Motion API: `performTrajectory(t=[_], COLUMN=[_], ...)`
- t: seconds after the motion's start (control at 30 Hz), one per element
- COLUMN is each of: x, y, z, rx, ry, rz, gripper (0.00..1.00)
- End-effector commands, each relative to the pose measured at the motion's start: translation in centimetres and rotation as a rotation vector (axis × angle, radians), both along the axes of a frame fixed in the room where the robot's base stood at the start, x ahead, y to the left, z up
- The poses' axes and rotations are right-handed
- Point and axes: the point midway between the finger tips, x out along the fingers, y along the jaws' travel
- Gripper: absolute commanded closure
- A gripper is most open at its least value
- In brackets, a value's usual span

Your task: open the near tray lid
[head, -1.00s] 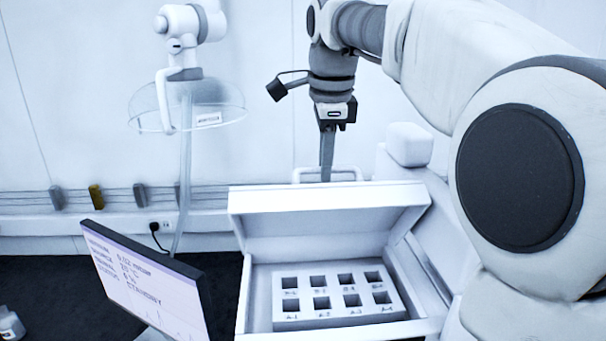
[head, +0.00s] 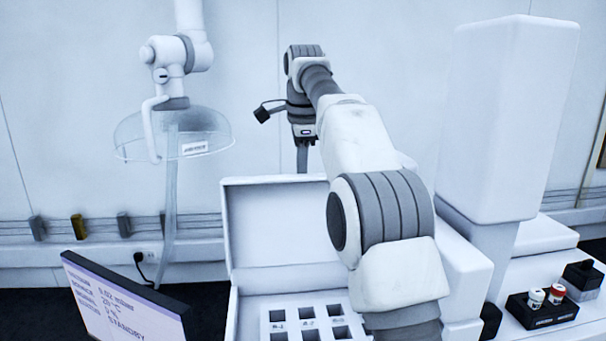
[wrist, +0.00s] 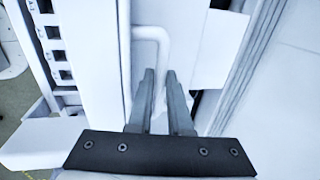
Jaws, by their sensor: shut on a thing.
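The tray lid (head: 272,222) is a white panel standing about upright at the back of the white tray (head: 233,312). Inside the tray is a block with square labelled wells (head: 290,316); my arm hides its right part. My gripper (head: 302,160) points down at the lid's top edge, and the lid hides its fingertips in the head view. In the wrist view my gripper (wrist: 160,76) is shut on the white bar handle (wrist: 150,33) of the lid. The wells also show at the left of that view.
A tilted monitor (head: 125,300) stands at the front left. A clear dome on a jointed extraction arm (head: 172,135) hangs at the left. A tall white column (head: 505,120) stands at the right, with a dark rack of capped vials (head: 540,310) below it.

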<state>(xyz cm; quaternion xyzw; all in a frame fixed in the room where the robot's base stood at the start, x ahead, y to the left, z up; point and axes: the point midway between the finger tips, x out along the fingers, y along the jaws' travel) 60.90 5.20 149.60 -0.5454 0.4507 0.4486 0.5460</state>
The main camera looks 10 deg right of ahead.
Motion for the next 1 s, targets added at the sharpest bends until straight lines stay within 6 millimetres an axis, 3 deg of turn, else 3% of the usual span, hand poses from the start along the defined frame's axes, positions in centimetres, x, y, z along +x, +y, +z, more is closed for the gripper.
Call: performTrajectory(t=[0.6, 0.63, 0.8, 1.0], x=[0.61, 0.62, 0.59, 0.58], y=[0.09, 0.09, 0.07, 0.05], z=[0.28, 0.29, 0.20, 0.06], rx=[0.003, 0.003, 0.003, 0.002], ry=[-0.013, -0.013, -0.010, -0.007], rz=[0.003, 0.003, 0.003, 0.001], gripper=[1.00, 0.81, 0.53, 0.53])
